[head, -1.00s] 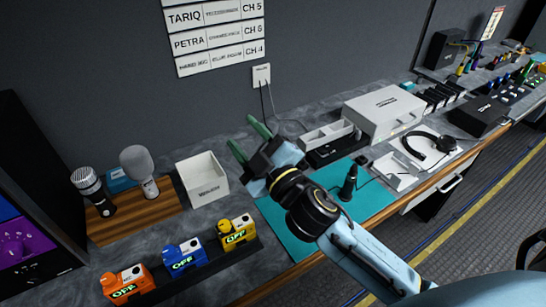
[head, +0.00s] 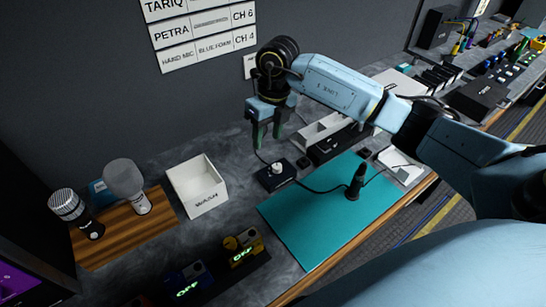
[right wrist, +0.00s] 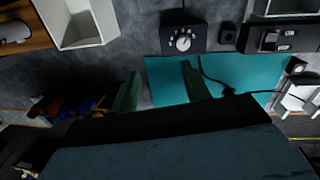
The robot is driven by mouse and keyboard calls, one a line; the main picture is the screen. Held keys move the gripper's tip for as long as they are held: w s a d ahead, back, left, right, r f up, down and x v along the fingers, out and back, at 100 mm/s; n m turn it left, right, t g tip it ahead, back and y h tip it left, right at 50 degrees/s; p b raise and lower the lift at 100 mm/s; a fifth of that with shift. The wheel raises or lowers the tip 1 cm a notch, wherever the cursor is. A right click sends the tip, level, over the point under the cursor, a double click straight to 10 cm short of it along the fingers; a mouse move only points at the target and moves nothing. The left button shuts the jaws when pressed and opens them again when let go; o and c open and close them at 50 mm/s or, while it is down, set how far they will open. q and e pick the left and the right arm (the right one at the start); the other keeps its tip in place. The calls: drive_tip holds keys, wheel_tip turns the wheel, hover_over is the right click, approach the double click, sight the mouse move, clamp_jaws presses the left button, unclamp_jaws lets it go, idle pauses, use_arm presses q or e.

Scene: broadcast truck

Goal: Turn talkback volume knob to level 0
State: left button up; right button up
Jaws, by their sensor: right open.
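The talkback volume knob (head: 277,168) is a white round dial on a small black box (head: 268,182) on the grey counter, at the left edge of the teal mat. In the right wrist view the white knob (right wrist: 184,42) shows a pointer and small marks around it; the level it points to is too small to read. My right gripper (head: 266,140) is open and empty, with its green fingers pointing down above and slightly behind the box, apart from the knob. Its fingers (right wrist: 160,85) also show in the right wrist view. My left gripper is not in view.
A white open bin (head: 198,192) stands left of the box. Microphones stand on a wooden board (head: 125,230) further left. A black upright device (head: 354,185) with a cable stands on the teal mat (head: 310,225).

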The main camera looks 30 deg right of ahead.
sight(277, 166)
drive_tip(key=shift+m+h, duration=0.3)
drive_tip(key=shift+h, duration=0.4)
drive_tip(key=d+f, duration=0.1)
drive_tip(key=f, duration=0.3)
drive_tip(key=d+f, duration=0.1)
drive_tip(key=f, duration=0.3)
drive_tip(key=d+f, duration=0.1)
drive_tip(key=f, duration=0.3)
drive_tip(key=shift+w+f+p, duration=0.1)
drive_tip(key=shift+f+p, duration=0.15)
drive_tip(key=shift+p, duration=0.05)
drive_tip(key=shift+c, duration=0.2)
drive_tip(key=c, duration=1)
